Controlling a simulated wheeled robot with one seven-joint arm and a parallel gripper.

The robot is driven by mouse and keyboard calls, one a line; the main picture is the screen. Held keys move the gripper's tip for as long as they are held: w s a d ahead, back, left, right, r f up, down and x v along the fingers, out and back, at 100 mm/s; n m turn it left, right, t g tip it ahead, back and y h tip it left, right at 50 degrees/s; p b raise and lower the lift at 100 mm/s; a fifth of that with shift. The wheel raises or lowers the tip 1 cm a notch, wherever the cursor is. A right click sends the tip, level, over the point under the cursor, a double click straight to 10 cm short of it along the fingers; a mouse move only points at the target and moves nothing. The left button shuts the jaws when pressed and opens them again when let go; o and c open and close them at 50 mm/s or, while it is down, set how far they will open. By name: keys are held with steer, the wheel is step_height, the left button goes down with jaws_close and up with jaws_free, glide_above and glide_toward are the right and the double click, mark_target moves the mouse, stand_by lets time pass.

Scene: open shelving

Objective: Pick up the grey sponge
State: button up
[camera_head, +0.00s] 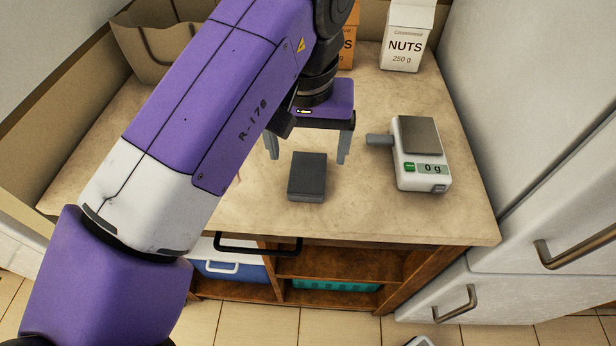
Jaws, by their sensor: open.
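The grey sponge (307,178) is a dark grey block lying flat on the beige counter (350,215), near its front edge. My gripper (308,155) is above and slightly behind the sponge, pointing down. Its two grey fingers are spread wide, one to the left and one to the right of the sponge's far end. The gripper is open and holds nothing. I cannot tell how high the fingertips are above the counter.
A white scale (421,170) reading 0 g stands to the right, with a small grey object (379,140) beside it. A nuts carton (407,45) and an orange box (347,50) stand behind. A paper bag (150,45) is back left. White cabinets (540,120) rise at the right.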

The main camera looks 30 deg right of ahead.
mark_target(308, 174)
steer(key=f, duration=0.4)
steer(key=w+f+b, duration=0.1)
steer(key=f, duration=0.1)
steer(key=shift+d+f, duration=0.3)
steer(key=shift+f, duration=0.1)
steer(key=c, duration=1.4)
